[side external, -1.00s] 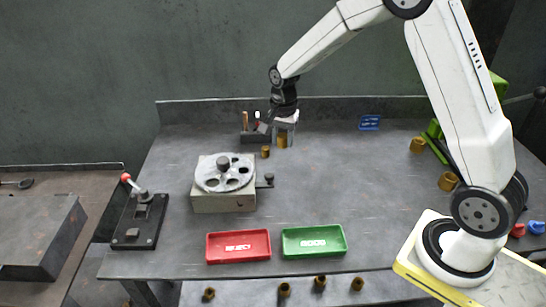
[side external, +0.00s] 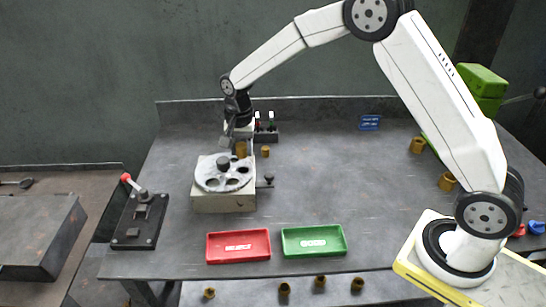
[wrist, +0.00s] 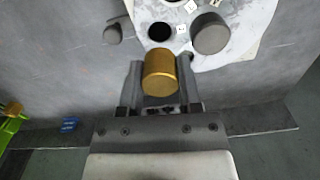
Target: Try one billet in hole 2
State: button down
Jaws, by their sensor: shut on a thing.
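My gripper (side external: 240,148) is shut on a brass-coloured billet (side external: 241,150), just behind the round gauge plate. In the wrist view the billet (wrist: 158,72) sits between the two fingers. The light gauge plate (side external: 208,184) with several holes and a grey centre knob (side external: 223,163) tops a block on the table. In the wrist view a dark hole (wrist: 160,32) of the plate lies just beyond the billet, left of the knob (wrist: 209,33). Small labels by the holes are too small to read. The billet is outside the holes.
A smaller brass piece (side external: 265,151) stands right of my gripper, before a dark rack (side external: 266,137). A red tray (side external: 238,258) and a green tray (side external: 314,252) lie in front. A lever fixture (side external: 137,220) stands left. More brass pieces (side external: 446,181) stand right. The middle table is clear.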

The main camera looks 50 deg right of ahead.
aim_at(241, 145)
jog(key=shift+f, duration=1.85)
jog(key=shift+f, duration=0.7)
dwell(0.5)
jog(key=shift+c, duration=1)
grip_release()
jog(key=shift+r, duration=0.1)
jog(key=shift+w+a+r, duration=0.1)
jog(key=shift+w+r, duration=0.1)
jog(key=shift+r, duration=1.8)
jog(key=shift+s+r, duration=0.15)
jog(key=shift+r, duration=1.3)
jog(key=shift+r, duration=1.45)
